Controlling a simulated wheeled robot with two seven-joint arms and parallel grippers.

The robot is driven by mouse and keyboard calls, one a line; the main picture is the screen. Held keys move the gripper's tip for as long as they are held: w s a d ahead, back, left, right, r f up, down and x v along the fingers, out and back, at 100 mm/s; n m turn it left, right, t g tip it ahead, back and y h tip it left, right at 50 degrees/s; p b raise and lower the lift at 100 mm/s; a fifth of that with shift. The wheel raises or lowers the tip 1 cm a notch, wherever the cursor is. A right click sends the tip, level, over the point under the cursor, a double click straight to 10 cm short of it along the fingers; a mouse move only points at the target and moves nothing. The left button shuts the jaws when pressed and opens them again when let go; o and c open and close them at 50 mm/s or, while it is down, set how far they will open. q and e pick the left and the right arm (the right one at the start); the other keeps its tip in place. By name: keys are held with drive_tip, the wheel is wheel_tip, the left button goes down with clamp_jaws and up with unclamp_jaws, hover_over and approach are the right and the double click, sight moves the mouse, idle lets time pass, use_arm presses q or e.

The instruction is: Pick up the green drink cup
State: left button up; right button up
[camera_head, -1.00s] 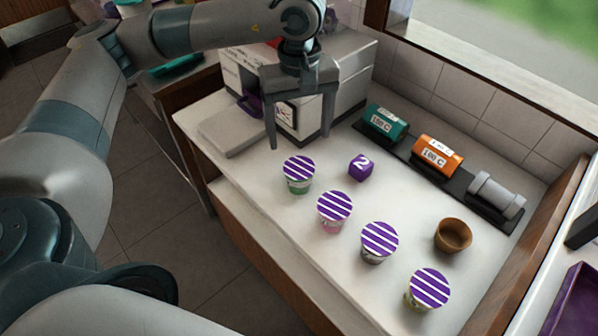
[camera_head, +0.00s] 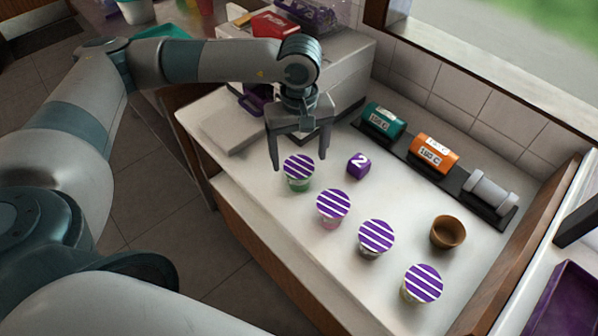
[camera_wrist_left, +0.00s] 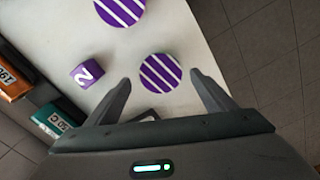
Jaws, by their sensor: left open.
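The green drink cup (camera_head: 298,183) stands upright on the white counter, with a purple-and-white striped lid. It is the farthest back in a row of lidded cups. My left gripper (camera_head: 299,165) is open above it, with its fingers pointing down on either side of the lid in the head view. In the left wrist view the striped lid (camera_wrist_left: 161,73) lies just ahead of and between the two open fingertips (camera_wrist_left: 160,84); no contact shows. The cup's green body is hidden below the lid there. My right gripper is not in view.
A pinkish cup (camera_head: 332,221), a dark-bodied cup (camera_head: 372,254) and a yellowish cup (camera_head: 418,297) stand nearer. A purple cube (camera_head: 358,166) is close on the right. A brown bowl (camera_head: 447,233) and a dark rack of canisters (camera_head: 405,151) lie further right. A machine (camera_head: 345,80) stands behind.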

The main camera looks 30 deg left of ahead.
sight(299, 166)
use_arm(q)
drive_tip(key=shift+s+f+p, duration=0.15)
drive_tip(key=shift+f+p, duration=0.5)
drive_tip(key=shift+p, duration=0.05)
wheel_tip(299, 166, down, 2)
drive_tip(key=shift+f+p, duration=0.1)
drive_tip(key=shift+p, duration=0.35)
drive_tip(key=shift+f, duration=0.5)
drive_tip(key=c, duration=1.2)
